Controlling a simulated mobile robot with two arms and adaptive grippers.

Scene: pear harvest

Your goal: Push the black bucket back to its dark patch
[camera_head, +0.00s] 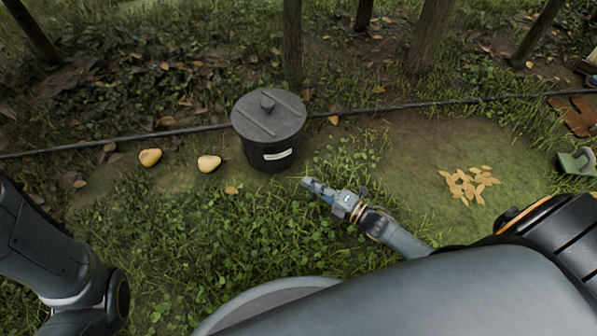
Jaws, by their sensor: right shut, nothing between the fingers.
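The black bucket (264,149) stands upright with its lid (268,113) on and a white label on its front. It is at the middle of the head view, against or just in front of a dark hose. My right gripper (308,184) is shut and empty, low over the grass to the lower right of the bucket, with a small gap between them in the picture. A dark bare patch (415,150) lies to the right of the bucket; I cannot tell whether it is the bucket's own. My left arm shows at the left edge, but its gripper is out of view.
A pile of yellow leaves (468,185) lies on the right. The hose (185,131) runs across the scene, with tree trunks (292,45) behind it. A green-and-white object (576,162) sits at the right edge.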

